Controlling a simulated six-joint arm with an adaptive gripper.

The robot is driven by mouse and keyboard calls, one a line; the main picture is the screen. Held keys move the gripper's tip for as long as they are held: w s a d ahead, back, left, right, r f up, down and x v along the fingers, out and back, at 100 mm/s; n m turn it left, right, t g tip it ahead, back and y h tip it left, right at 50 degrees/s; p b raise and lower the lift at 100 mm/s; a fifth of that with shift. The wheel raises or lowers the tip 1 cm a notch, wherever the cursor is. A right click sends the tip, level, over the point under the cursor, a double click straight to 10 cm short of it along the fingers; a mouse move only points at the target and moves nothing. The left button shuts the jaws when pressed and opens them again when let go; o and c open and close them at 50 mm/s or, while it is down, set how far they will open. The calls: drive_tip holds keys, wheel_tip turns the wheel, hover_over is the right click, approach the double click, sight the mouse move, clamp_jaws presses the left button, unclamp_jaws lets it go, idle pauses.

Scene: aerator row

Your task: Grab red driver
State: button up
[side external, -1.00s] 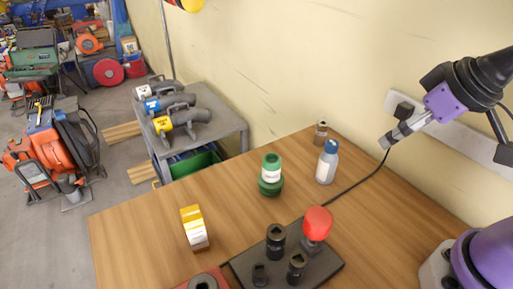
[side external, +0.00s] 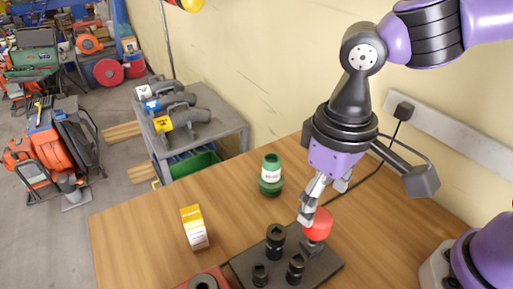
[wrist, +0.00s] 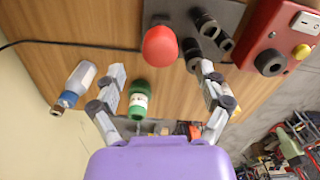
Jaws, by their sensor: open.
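The red driver (side external: 318,226) has a rounded red head and stands upright on the dark plate (side external: 318,268) near the table's front. My gripper (side external: 322,208) is just above and beside it in the side view, with one finger overlapping the red head. In the wrist view the red driver (wrist: 160,46) lies ahead of the fingertips, roughly midway between them. My gripper (wrist: 161,70) is open there, with nothing between its fingers. I cannot tell whether a finger touches the red head.
Several black sockets (side external: 275,241) stand on the plate close to the driver. A green bottle (side external: 270,178) and a yellow-white box (side external: 194,226) stand on the wooden table. A blue-capped bottle (wrist: 76,83) and a red box (wrist: 277,35) show in the wrist view.

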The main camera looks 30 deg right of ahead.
sight(316, 228)
wheel_tip(316, 228, down, 8)
clamp_jaws()
idle(0.4)
